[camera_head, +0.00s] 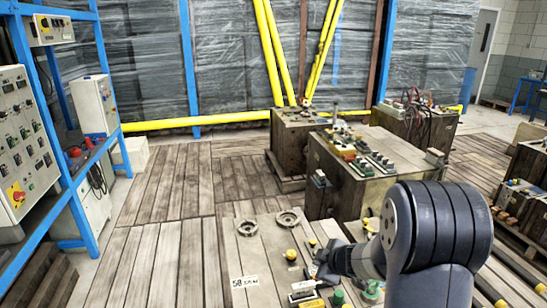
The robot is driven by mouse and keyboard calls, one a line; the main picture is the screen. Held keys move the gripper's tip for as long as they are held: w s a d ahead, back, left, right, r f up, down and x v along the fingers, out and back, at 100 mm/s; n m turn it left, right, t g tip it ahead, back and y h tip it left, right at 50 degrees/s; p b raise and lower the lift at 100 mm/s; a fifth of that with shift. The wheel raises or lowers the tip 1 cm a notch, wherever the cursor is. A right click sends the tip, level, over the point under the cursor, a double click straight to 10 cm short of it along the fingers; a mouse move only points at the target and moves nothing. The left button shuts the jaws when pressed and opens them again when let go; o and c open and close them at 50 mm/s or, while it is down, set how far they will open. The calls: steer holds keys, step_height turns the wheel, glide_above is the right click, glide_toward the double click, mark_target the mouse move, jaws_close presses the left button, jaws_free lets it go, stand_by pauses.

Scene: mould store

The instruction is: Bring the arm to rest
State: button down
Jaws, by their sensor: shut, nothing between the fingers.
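My arm reaches in from the lower right of the head view. Its large dark joint stands in front, and the wrist points left over a wooden-topped table (205,262). My gripper (318,276) is at the end of the wrist, small and dark, low over the cluttered front part of the table. It is shut and holds nothing. Whether it touches the small parts beneath it cannot be told. The arm hides the table's right side.
Two metal rings (288,218) and a white label (244,281) lie on the table. A green knob (338,297) is close to my gripper. A large mould block (355,185) stands behind. A control cabinet (22,150) in a blue frame is at left. Plank floor (165,185) is clear at centre left.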

steer(key=shift+b, duration=1.05)
step_height(320, 180, up, 5)
steer(key=p, duration=0.7)
steer(key=shift+r, duration=0.2)
steer(key=shift+f, duration=0.15)
step_height(320, 180, down, 5)
steer(key=b, duration=0.6)
steer(key=shift+b, duration=0.35)
steer(key=p, duration=0.3)
steer(key=shift+r, duration=0.25)
